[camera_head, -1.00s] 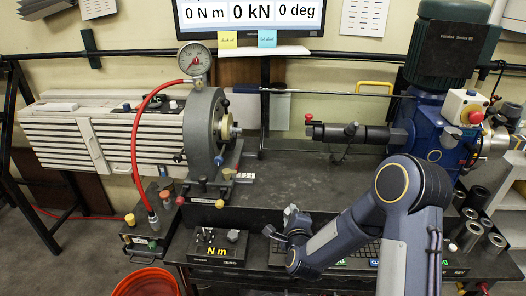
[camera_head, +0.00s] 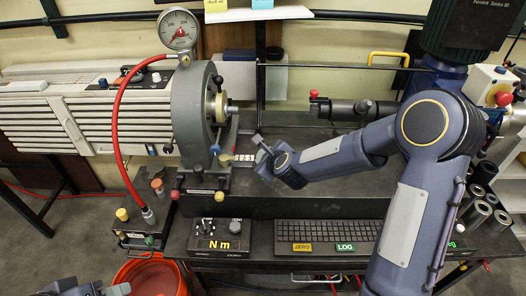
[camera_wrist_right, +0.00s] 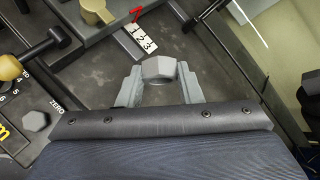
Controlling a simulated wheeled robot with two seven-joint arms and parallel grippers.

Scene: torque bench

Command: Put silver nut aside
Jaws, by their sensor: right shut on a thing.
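The silver nut (camera_wrist_right: 158,69) is a grey hexagonal piece between the fingertips of my right gripper (camera_wrist_right: 160,82) in the right wrist view. The fingers are shut on it from both sides. In the head view my right gripper (camera_head: 262,152) is above the dark bench top, just right of the round grey machine head (camera_head: 195,110). The nut is too small to tell from the fingers there. Part of my left gripper (camera_head: 95,288) shows at the bottom left edge, cut off by the frame, and its jaws cannot be made out.
A control box (camera_head: 219,238) and a keyboard (camera_head: 325,236) sit at the front. An orange bucket (camera_head: 152,277) stands below left. Dark cylinders (camera_head: 478,212) stand at the right. Bare bench shows behind the keyboard.

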